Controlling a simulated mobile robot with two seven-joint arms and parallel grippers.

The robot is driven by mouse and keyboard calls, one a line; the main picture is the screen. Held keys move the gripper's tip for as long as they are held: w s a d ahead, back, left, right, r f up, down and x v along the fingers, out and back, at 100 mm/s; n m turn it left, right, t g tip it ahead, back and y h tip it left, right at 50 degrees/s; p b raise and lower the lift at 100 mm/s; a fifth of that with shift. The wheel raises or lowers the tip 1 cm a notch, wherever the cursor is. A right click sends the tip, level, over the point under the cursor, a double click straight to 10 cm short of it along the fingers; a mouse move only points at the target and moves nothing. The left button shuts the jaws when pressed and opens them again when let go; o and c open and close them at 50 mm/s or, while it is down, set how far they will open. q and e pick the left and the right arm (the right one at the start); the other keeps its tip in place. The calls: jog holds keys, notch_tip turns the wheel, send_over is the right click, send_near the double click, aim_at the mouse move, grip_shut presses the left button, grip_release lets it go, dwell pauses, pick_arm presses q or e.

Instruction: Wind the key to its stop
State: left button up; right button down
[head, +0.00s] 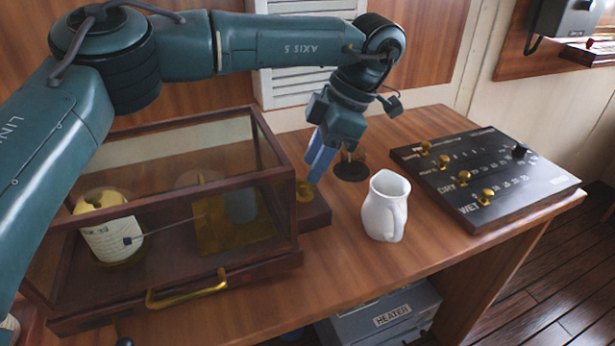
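A brass key (305,191) stands on a small wooden ledge (315,213) at the right end of a glazed wooden instrument case (285,232). My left gripper (314,178) reaches down from above, its blue fingers tilted, with the tips at the top of the key. The fingers overlap in this view, so I cannot tell whether they are closed on the key. They partly hide the key's top. Inside the case are a paper-wrapped drum (108,240) and a thin pen arm (165,230). My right gripper is not in view.
A white jug (385,208) stands just right of the ledge, and a small dark round stand (351,168) is behind it. A black panel with brass knobs (480,175) lies farther right. A grey heater box (385,315) sits below the table.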

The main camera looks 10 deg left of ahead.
aim_at(304, 187)
pick_arm(q)
jog(key=shift+x, duration=2)
jog(key=shift+c, duration=0.4)
grip_shut()
